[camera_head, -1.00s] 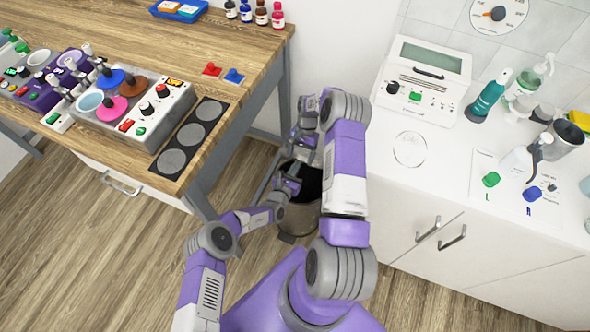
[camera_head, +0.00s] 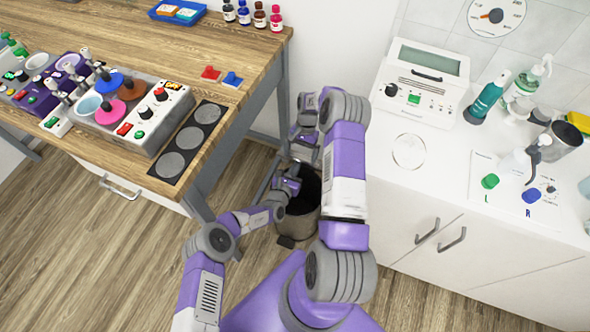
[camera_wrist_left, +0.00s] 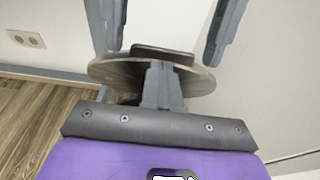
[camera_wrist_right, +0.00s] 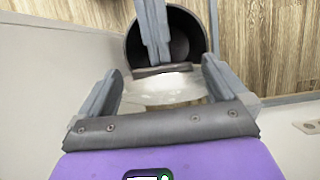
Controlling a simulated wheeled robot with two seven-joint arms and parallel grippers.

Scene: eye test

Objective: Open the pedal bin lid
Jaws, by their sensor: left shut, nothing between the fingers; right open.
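The pedal bin (camera_head: 297,226) is a grey metal cylinder on the floor between the wooden table and the white counter. Its dark inside shows in the head view and in the right wrist view (camera_wrist_right: 189,36), so it stands open. The round metal lid (camera_wrist_left: 108,70) is raised and has a dark tab (camera_wrist_left: 150,52) on its rim. My left gripper (camera_wrist_left: 163,66) is shut and empty, its tips close to the tab; I cannot tell if they touch. My right gripper (camera_wrist_right: 160,85) is open, with the lid's pale face (camera_wrist_right: 165,90) beyond and between its fingers.
The wooden table (camera_head: 110,40) and its metal leg stand left of the bin. The white counter (camera_head: 400,205) with cupboard doors stands to the right. A wall is behind the bin. The floor (camera_head: 90,250) at the front left is clear.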

